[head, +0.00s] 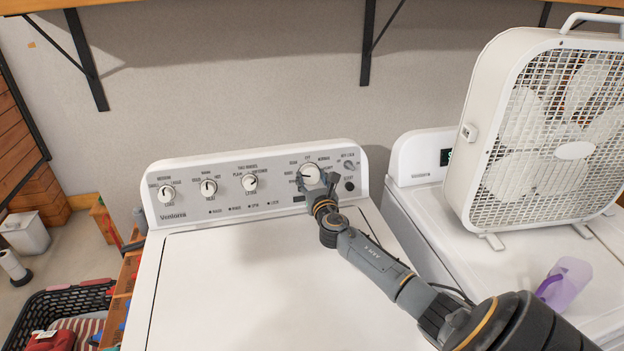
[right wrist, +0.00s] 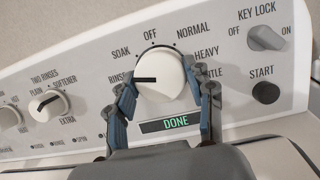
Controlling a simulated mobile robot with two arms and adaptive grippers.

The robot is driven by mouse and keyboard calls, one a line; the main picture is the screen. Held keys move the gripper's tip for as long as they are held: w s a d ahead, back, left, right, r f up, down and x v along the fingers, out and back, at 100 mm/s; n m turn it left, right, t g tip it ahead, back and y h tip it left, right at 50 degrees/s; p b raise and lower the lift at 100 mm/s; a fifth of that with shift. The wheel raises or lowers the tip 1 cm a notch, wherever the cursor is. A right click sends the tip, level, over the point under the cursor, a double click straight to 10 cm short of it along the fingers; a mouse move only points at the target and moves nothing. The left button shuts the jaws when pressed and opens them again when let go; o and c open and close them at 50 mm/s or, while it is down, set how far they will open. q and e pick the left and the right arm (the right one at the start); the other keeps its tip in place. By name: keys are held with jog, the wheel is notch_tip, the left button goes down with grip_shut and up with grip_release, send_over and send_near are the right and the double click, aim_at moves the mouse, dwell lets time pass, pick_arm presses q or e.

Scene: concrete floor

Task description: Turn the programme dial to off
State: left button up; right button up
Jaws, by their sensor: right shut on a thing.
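The programme dial (right wrist: 161,74) is a round white knob on the washer's control panel (right wrist: 95,77); it also shows in the head view (head: 309,173). Its black pointer mark points left, toward the RINSE label. OFF is printed above the dial, with SOAK at upper left and NORMAL at upper right. My right gripper (right wrist: 169,98) is shut on the dial, one finger on its left side and one on its right. In the head view my right gripper (head: 318,186) covers part of the dial. My left gripper is not in view.
A display (right wrist: 177,124) below the dial reads DONE. The key lock knob (right wrist: 266,38) and START button (right wrist: 265,92) are to the right, more knobs to the left. The washer top (head: 215,290) is clear.

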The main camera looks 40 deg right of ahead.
jog(key=m+g+h, duration=0.1)
jog(key=m, duration=0.3)
jog(key=shift+a, duration=0.15)
jog(key=m+g+h, duration=0.1)
jog(key=m, duration=0.3)
jog(key=shift+w+m, duration=0.1)
jog(key=shift+m, duration=0.2)
jog(key=m, duration=0.2)
jog(key=m+g, duration=0.1)
jog(key=m, duration=0.1)
jog(key=shift+r+g+h, duration=0.1)
jog(key=shift+g+h, duration=0.2)
jog(key=shift+m+g+p, duration=0.6)
jog(key=shift+m+g, duration=0.1)
jog(key=shift+m, duration=1.7)
jog(key=o, duration=1.2)
jog(key=shift+w, duration=0.1)
jog(key=shift+c, duration=0.2)
